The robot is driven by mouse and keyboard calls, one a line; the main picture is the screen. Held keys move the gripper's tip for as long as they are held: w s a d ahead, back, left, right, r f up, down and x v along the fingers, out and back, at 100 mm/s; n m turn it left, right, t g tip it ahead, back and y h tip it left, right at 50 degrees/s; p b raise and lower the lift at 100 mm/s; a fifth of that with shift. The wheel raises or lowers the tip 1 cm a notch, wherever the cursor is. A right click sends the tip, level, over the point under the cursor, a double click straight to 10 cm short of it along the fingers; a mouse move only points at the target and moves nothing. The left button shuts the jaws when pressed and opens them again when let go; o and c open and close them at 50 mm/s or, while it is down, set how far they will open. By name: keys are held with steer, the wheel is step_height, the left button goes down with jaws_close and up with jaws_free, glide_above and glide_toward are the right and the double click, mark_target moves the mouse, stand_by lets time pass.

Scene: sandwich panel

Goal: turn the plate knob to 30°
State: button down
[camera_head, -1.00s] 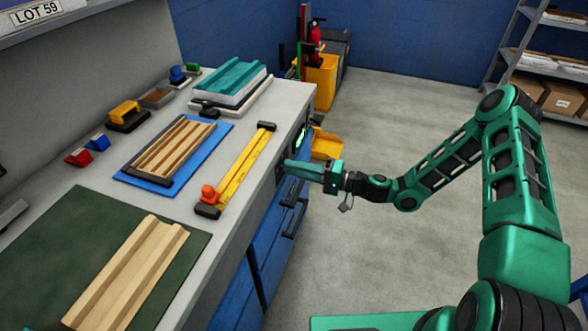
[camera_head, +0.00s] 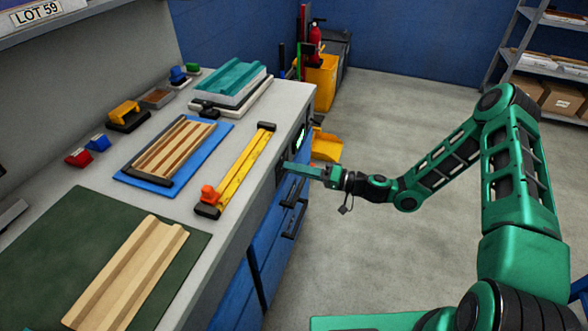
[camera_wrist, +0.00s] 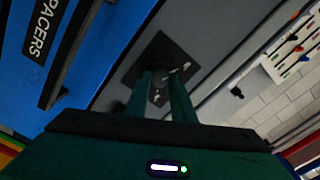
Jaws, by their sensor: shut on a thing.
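The plate knob sits on a dark square plate (camera_wrist: 184,57) on the grey front panel of the bench. In the wrist view the two green fingers of my gripper (camera_wrist: 165,82) reach to the middle of this plate and are shut on the knob, which is mostly hidden between them. A small pale mark shows on the plate beside the right fingertip. In the head view my gripper (camera_head: 290,166) points left at the bench front, with its tips against the panel. The knob's angle cannot be read.
A blue drawer with a dark handle (camera_wrist: 70,50) lies left of the plate in the wrist view. In the head view, drawer handles (camera_head: 292,205) stick out below my gripper. Open floor lies to the right.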

steer(key=shift+d+f, duration=0.15)
steer(key=shift+f, duration=0.1)
steer(key=c, duration=1.5)
jaws_free()
steer(key=shift+w, duration=0.1)
steer(key=shift+r, duration=0.1)
steer(key=v, duration=1)
steer(key=shift+d, duration=0.35)
